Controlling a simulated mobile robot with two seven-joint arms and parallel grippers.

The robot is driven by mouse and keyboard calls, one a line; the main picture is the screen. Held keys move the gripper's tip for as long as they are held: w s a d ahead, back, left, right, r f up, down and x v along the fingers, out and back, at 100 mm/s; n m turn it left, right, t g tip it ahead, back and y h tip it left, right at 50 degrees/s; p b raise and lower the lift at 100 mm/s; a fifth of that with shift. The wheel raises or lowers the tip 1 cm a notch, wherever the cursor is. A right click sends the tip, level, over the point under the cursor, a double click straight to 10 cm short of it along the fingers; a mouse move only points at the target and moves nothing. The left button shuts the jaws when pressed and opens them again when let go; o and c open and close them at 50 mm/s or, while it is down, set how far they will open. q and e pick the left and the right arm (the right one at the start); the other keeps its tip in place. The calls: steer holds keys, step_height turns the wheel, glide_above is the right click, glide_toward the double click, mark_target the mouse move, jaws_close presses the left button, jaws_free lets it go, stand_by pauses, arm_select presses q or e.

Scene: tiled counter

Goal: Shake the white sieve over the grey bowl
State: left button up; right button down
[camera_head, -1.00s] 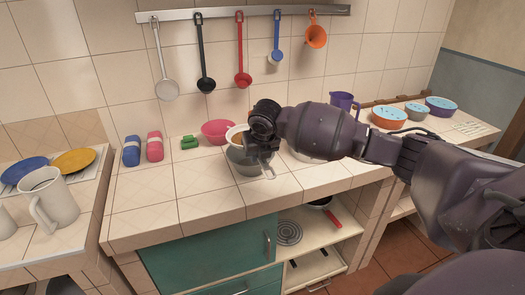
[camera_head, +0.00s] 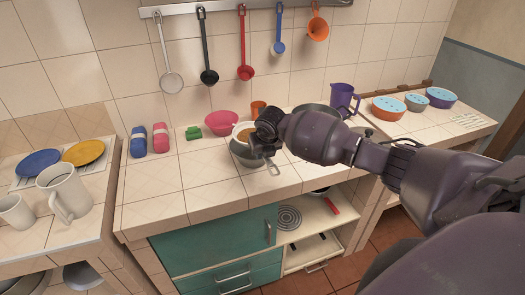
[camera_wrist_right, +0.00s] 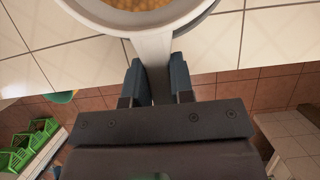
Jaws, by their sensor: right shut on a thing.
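The white sieve (camera_head: 242,127) holds small orange-brown contents and sits directly above the grey bowl (camera_head: 243,158) on the counter. Whether its rim touches the bowl cannot be told. My right gripper (camera_head: 266,158) is shut on the sieve's handle, at the right of the bowl and partly hiding both. My left gripper is not in view.
A pink bowl (camera_head: 221,123), an orange cup (camera_head: 258,107) and a green object (camera_head: 193,132) stand behind and left. A purple jug (camera_head: 342,99) stands at the right. Utensils hang from a wall rail (camera_head: 225,10). The counter front left of the bowl is clear (camera_head: 195,180).

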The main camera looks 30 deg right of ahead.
stand_by(0.4)
steer(key=shift+d, duration=0.1)
stand_by(4.7)
steer(key=shift+r, duration=0.1)
steer(key=shift+r, duration=2.4)
